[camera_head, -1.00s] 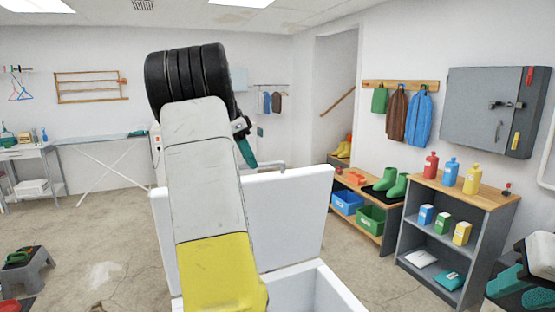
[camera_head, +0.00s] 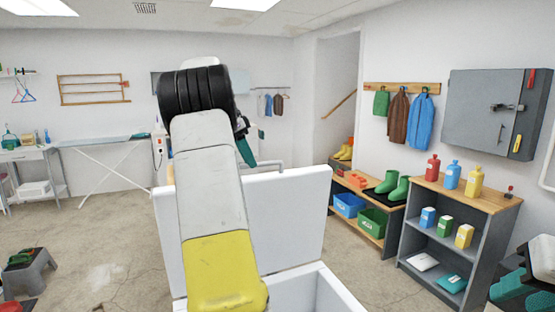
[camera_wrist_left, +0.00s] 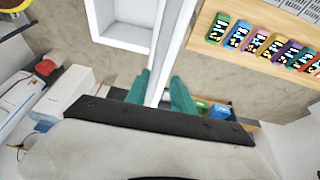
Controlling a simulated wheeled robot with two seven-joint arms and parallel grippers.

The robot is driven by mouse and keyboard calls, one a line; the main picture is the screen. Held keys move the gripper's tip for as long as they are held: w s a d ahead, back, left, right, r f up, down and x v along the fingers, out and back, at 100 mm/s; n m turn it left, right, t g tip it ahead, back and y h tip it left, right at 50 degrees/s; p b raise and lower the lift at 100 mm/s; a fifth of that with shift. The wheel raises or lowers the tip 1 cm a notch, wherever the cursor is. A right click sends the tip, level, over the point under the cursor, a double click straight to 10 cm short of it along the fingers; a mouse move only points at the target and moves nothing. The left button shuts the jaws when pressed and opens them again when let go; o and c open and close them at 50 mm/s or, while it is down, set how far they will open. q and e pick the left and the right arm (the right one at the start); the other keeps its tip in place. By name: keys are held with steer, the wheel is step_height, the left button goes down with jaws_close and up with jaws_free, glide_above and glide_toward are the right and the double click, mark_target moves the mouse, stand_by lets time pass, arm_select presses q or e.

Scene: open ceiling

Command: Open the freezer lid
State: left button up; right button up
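The white chest freezer (camera_head: 347,292) stands at the lower centre of the head view, partly hidden by my left arm. Its lid (camera_head: 290,215) stands raised, close to upright, and the interior shows in the left wrist view (camera_wrist_left: 125,22). A grey handle (camera_head: 275,164) is at the lid's top edge. My left gripper (camera_head: 246,145) is at that edge, mostly hidden behind my wrist. In the left wrist view its teal fingers (camera_wrist_left: 160,90) are apart, with the lid's edge (camera_wrist_left: 172,50) seen between them; contact is unclear. My right gripper (camera_head: 515,285) is at the lower right, partly cut off.
A grey shelf (camera_head: 440,245) with bottles and boxes stands to the right. A bench (camera_head: 367,229) with bins and green boots is behind it. An ironing board (camera_head: 100,140) and a step stool (camera_head: 27,272) are to the left. The floor (camera_head: 100,245) between is clear.

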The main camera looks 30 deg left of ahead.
arm_select(q)
steer(key=shift+o, duration=1.1)
steer(key=shift+w+a, duration=0.1)
steer(key=shift+a, duration=0.1)
steer(key=shift+d, duration=0.1)
steer(key=shift+r, duration=0.1)
steer(key=v, duration=0.7)
steer(key=shift+r, duration=0.3)
